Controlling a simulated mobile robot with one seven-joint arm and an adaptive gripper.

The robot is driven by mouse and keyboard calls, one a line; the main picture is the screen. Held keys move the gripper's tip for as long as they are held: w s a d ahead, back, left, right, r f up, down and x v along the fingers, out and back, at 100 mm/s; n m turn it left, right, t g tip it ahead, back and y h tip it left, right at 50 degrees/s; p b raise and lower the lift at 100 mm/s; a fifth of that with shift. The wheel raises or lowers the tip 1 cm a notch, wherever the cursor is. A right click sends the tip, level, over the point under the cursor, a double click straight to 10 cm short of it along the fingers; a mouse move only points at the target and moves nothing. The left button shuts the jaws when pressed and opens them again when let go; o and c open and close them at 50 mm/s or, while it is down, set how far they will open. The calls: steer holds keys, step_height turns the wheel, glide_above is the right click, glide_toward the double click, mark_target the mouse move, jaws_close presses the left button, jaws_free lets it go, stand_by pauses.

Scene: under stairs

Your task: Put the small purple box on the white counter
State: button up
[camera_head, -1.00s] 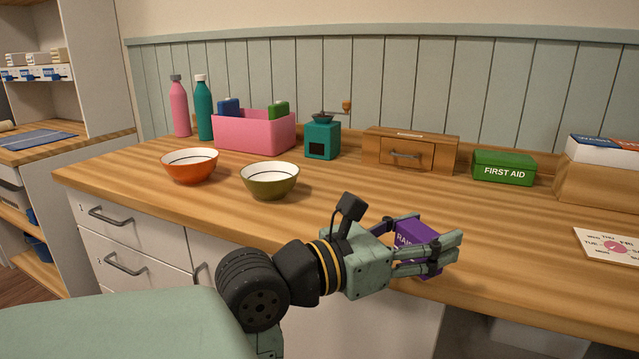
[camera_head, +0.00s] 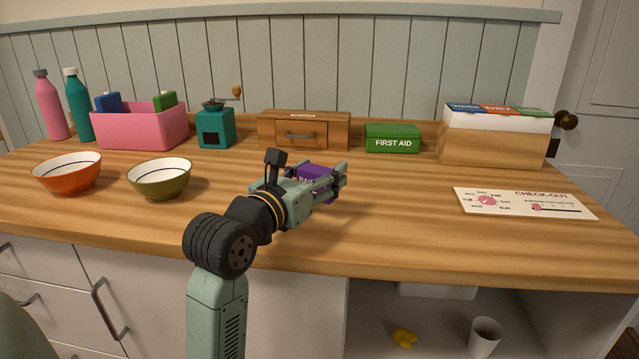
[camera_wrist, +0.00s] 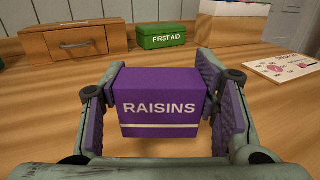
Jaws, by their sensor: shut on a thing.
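My gripper (camera_head: 335,181) is shut on a small purple box (camera_head: 314,171) lettered "RAISINS". In the wrist view the box (camera_wrist: 161,112) sits upright between the two finger pads, its lettered face toward the camera. The gripper and box are over the middle of a counter with a wooden top (camera_head: 385,225) and white drawer fronts (camera_head: 146,300). I cannot tell whether the box's underside touches the wood. No counter with a white top shows in the views now.
A green first aid box (camera_head: 393,138), wooden drawer box (camera_head: 303,131), teal grinder (camera_head: 215,128) and pink bin (camera_head: 142,130) stand behind. Orange (camera_head: 67,175) and olive (camera_head: 160,181) bowls are left. A check-out card (camera_head: 525,203) lies right, before a file box (camera_head: 493,145).

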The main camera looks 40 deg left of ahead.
steer(key=shift+w, duration=0.35)
steer(key=shift+f, duration=1.8)
steer(key=shift+f, duration=0.3)
steer(key=o, duration=1.7)
steer(key=shift+r, duration=0.1)
